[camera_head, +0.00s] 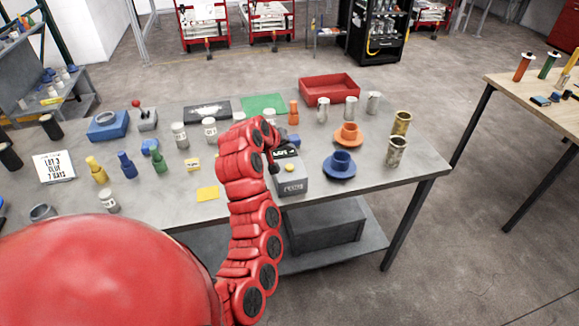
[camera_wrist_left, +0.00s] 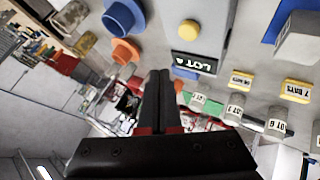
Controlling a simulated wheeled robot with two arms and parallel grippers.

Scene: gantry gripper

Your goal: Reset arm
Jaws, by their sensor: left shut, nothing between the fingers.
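The box's black label (camera_wrist_left: 195,63) and yellow button (camera_wrist_left: 190,28) show just above the fingers there. I cannot tell if the fingers touch the box. My right gripper is in neither view.
A red tray (camera_head: 329,89) is at the back. Bottles, jars and blocks crowd the left. The front right table edge is clear.

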